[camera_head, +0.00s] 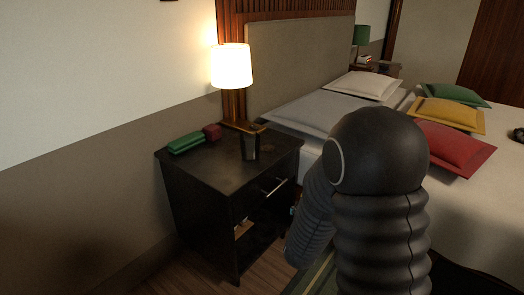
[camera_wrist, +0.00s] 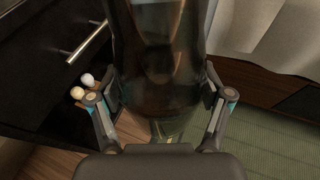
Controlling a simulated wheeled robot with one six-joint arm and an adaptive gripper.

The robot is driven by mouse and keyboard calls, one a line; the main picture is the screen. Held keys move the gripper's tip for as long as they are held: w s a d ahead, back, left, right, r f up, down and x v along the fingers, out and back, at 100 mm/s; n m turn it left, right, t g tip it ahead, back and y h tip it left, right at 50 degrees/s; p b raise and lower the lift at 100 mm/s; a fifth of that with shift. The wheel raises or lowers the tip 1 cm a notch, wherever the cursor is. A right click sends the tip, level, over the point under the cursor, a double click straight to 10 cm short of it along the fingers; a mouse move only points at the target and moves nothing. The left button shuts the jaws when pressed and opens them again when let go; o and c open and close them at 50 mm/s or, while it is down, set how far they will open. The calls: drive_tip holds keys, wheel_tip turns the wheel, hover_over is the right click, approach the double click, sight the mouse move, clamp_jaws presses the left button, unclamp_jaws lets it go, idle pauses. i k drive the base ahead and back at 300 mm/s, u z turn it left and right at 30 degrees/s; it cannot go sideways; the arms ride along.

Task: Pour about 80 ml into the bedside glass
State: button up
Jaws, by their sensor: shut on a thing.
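In the wrist view my gripper (camera_wrist: 161,106) is shut on a see-through, brownish vessel (camera_wrist: 155,45), probably a bottle or carafe. One finger is on each side of it; its top and mouth are out of view. I cannot tell its liquid level. In the head view my arm hides the gripper and the vessel. A dark glass (camera_head: 250,147), likely the bedside glass, stands upright on the black nightstand (camera_head: 215,177), in front of the lamp. The wrist view shows the held vessel beside the nightstand front, apart from that glass. I cannot tell whether the glass holds liquid.
A lit lamp (camera_head: 231,66), a green folded item (camera_head: 186,143) and a small red box (camera_head: 212,131) are on the nightstand. The drawer handle (camera_wrist: 88,45) is close to the vessel. The bed (camera_head: 480,205) with several pillows is at right.

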sight(250, 147)
drive_tip(key=z, duration=2.7)
drive_tip(key=k, duration=0.65)
drive_tip(key=u, duration=2.15)
drive_tip(key=i, duration=1)
